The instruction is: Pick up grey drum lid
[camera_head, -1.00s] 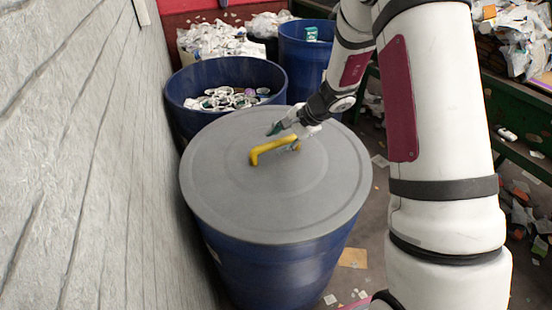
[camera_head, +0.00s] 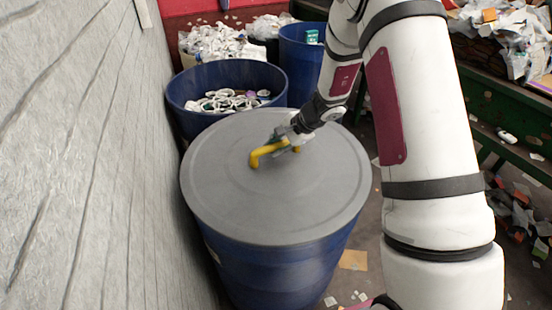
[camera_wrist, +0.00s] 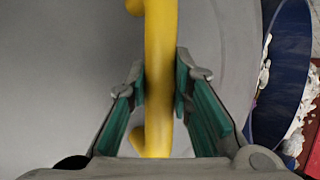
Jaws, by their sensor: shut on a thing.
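The grey drum lid (camera_head: 240,205) lies flat on top of a blue drum (camera_head: 280,275) in the head view. Its yellow handle (camera_head: 262,155) stands up near the middle of the lid. My gripper (camera_head: 282,143) is at the handle, with its fingers on either side of the bar. In the wrist view the yellow handle (camera_wrist: 160,60) runs between the two green-padded fingers of my gripper (camera_wrist: 160,90), which are shut on it. The lid (camera_wrist: 70,80) fills most of the wrist view behind the handle.
An open blue drum (camera_head: 225,75) with white scraps stands just behind. Another blue drum (camera_head: 298,50) is at the back. A grey wall (camera_head: 90,160) runs close along the left. A green belt frame (camera_head: 500,110) with litter is at the right.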

